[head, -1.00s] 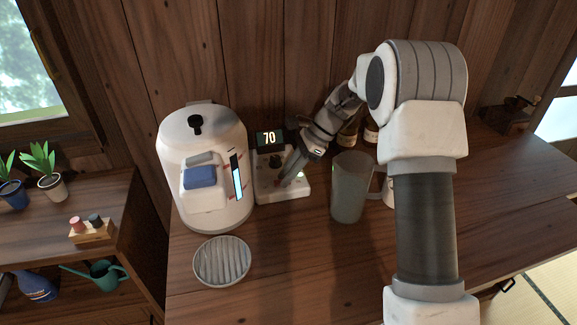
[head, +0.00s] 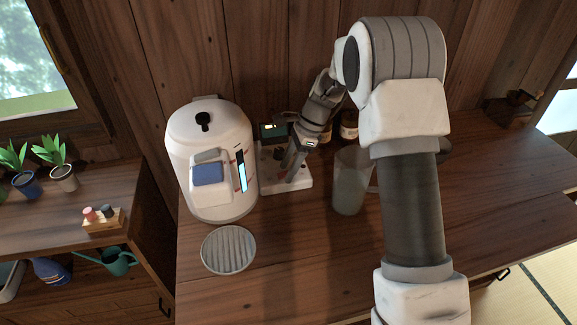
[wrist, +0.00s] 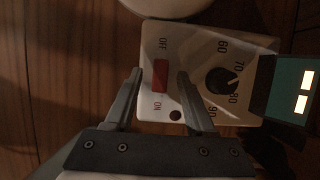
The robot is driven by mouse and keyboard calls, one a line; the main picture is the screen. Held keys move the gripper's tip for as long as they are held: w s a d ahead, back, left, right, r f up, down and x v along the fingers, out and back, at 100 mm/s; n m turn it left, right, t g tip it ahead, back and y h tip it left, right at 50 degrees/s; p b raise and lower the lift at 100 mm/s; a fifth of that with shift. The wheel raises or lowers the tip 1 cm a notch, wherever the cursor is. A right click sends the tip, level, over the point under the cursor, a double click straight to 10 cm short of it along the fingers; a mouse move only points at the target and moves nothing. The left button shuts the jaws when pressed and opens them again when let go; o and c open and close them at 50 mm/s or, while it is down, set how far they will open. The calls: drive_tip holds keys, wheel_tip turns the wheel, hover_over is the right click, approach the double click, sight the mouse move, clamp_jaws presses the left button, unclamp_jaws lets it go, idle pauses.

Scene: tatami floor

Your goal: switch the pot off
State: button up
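The pot (head: 212,135) is a white rounded body with a black lid knob, a blue panel and a lit level strip. Beside it stands its white control box (head: 300,184), also in the wrist view (wrist: 205,45). The box has a red switch (wrist: 160,76) between the marks OFF and ON, a black dial (wrist: 221,81) pointing between 70 and 80, and a small dark round spot (wrist: 176,115). Its display (wrist: 290,88) shows two pale bars, like dashes. My gripper (wrist: 160,74) is open and empty, fingers apart on either side of the switch. Contact cannot be told.
A grey translucent pitcher (head: 350,185) stands right of the box, close to my arm. Brown jars (head: 348,125) stand behind. A round ribbed tray (head: 228,250) lies in front of the pot. The counter's front middle (head: 300,270) is clear.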

drive_tip(key=p+v, duration=0.3)
drive_tip(key=v, duration=1.4)
drive_tip(key=shift+r, duration=0.25)
drive_tip(key=shift+s, duration=0.1)
